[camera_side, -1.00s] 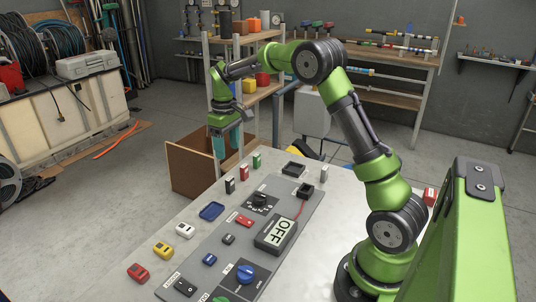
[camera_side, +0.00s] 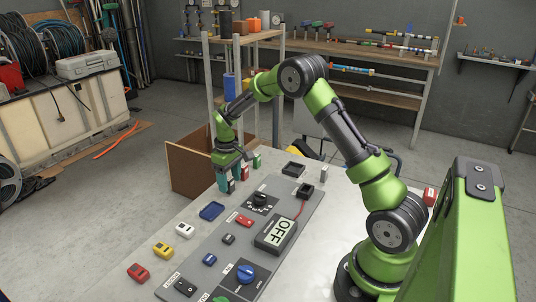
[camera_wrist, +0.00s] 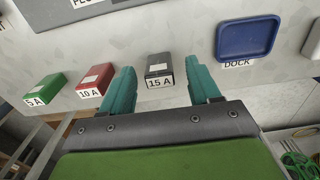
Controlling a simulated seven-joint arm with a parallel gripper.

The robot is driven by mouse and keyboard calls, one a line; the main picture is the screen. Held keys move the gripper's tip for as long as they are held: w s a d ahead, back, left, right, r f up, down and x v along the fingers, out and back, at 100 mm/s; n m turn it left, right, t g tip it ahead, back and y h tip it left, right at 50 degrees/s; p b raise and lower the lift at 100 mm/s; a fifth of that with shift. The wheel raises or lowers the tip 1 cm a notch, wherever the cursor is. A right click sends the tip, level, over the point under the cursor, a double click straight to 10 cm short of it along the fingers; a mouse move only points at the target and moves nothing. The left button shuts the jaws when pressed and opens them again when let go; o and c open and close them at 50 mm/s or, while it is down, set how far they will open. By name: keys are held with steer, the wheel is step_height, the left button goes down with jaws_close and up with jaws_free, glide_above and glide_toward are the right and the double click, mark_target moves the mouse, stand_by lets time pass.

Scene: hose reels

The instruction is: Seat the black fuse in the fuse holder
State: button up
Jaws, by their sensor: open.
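The black fuse (camera_wrist: 159,70), labelled 15 A, stands on the light table top. In the wrist view it shows between my gripper's (camera_wrist: 160,72) two teal fingers, which are open with a gap on each side of it. In the side view my gripper (camera_side: 232,178) points down over the row of fuses, and its fingers partly hide the black fuse (camera_side: 231,187). I cannot tell which of the black sockets on the grey panel is the fuse holder; one black socket (camera_side: 304,190) has a red wire.
The red 10 A fuse (camera_wrist: 95,80) and green 5 A fuse (camera_wrist: 43,91) stand close to the left in the wrist view. A blue dock tray (camera_wrist: 247,38) lies to the right.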

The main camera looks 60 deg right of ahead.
mark_target(229, 178)
steer(key=c, duration=1.1)
steer(key=shift+r, duration=0.1)
steer(key=shift+r, duration=0.2)
step_height(229, 178, up, 3)
steer(key=shift+r, duration=0.1)
steer(key=s+a, duration=0.1)
steer(key=s, duration=0.4)
steer(key=s+a+r, duration=0.1)
steer(key=s, duration=0.4)
steer(key=s+a, duration=0.2)
steer(key=s, duration=0.3)
steer(key=shift+r, duration=0.15)
steer(key=s+d+r, duration=0.3)
steer(key=d, duration=0.4)
steer(key=s+d+r, duration=0.2)
steer(key=s+d, duration=0.2)
steer(key=d, duration=0.2)
steer(key=shift+w+f, duration=0.15)
steer(key=shift+f, duration=1.85)
steer(key=shift+w+f, duration=0.1)
steer(key=shift+f, duration=1.9)
